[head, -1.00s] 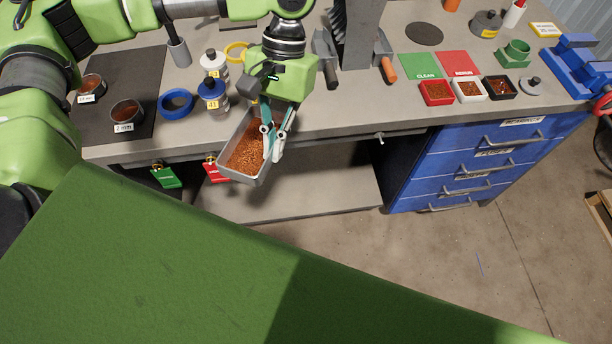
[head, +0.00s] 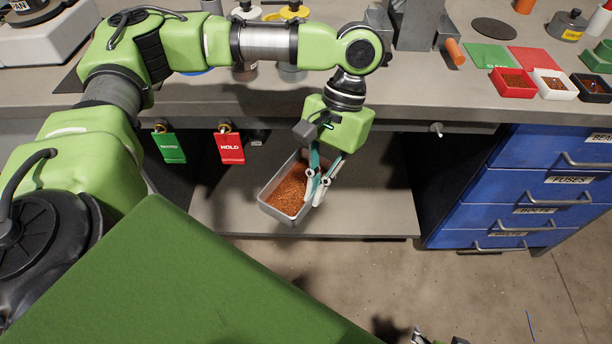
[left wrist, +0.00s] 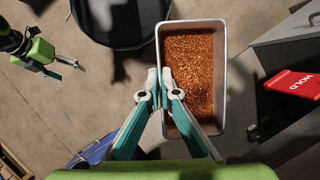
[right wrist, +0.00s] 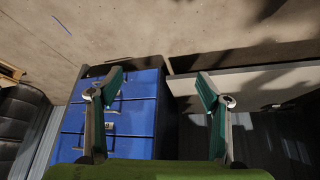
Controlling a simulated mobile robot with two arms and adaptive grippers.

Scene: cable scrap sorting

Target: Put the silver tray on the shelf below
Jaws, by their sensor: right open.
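The silver tray (head: 290,215) is a rectangular metal tray filled with copper-coloured granules. My left gripper (head: 318,188) is shut on its right long wall and holds it below the bench top, in front of or over the lower shelf. In the left wrist view the fingers of the left gripper (left wrist: 158,88) pinch the wall of the tray (left wrist: 222,105). The lower shelf (head: 385,210) is a grey board under the bench; I cannot tell the gap between tray and shelf. My right gripper (right wrist: 157,90) is open and empty, facing the floor and bench front.
Blue drawers (head: 520,190) stand right of the shelf bay. A green tag (head: 170,148) and a red HOLD tag (head: 230,148) hang under the bench edge on the left. The bench top (head: 440,92) overhangs the shelf. The shelf right of the tray is bare.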

